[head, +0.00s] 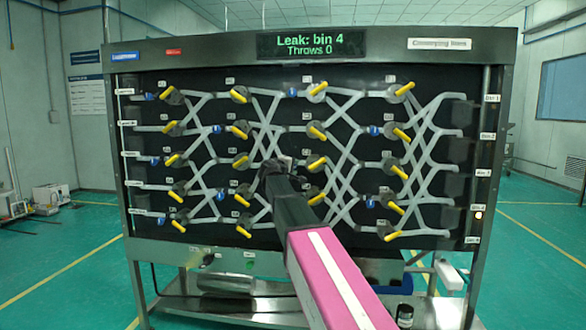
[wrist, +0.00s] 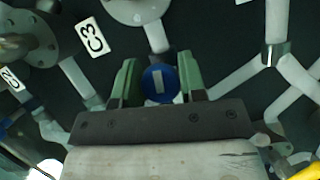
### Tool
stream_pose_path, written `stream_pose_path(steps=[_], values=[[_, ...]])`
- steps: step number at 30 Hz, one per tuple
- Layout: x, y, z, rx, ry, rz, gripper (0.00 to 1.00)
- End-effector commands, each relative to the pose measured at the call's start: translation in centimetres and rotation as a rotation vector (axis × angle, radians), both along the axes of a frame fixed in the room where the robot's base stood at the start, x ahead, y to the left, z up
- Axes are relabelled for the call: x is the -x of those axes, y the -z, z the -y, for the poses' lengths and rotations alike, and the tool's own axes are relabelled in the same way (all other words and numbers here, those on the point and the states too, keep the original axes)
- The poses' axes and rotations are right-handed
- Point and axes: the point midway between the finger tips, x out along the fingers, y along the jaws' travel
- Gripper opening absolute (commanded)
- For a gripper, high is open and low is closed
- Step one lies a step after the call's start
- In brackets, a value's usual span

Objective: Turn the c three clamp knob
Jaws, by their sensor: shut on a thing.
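The blue round clamp knob (wrist: 159,85) with a pale upright bar on its face shows in the wrist view, just right of the C3 label (wrist: 91,38). My gripper (wrist: 160,78) has its two green fingers on either side of this knob and is shut on it. In the head view my gripper (head: 277,168) reaches to the middle of the black panel (head: 268,215), and it hides this knob there.
Pale tubes cross the panel among several yellow levers (head: 239,129) and other blue knobs (head: 217,130). A grey round fitting (wrist: 138,8) is close above my fingers. The display (head: 312,44) reads "Leak: bin 4" and "Throws 0". One lamp (head: 478,215) glows at right.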

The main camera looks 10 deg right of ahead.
Motion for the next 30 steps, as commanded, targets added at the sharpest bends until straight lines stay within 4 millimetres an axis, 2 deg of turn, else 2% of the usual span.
stream_pose_path(steps=[7, 8, 9, 10, 20, 23, 30], values=[[0.1, 0.1, 0.0, -0.001, 0.002, -0.002, 0.14], [0.1, 0.1, 0.0, -0.001, 0.002, -0.002, 0.45], [0.1, 0.1, 0.0, -0.001, 0.002, -0.002, 0.57], [0.1, 0.1, 0.0, -0.001, 0.002, -0.002, 0.62], [0.3, 0.0, -0.2, 0.001, 0.000, -0.001, 0.62], [1.1, 0.0, -0.8, 0.001, 0.000, -0.001, 0.62], [4.6, -0.3, -3.5, 0.001, -0.001, 0.000, 0.62]])
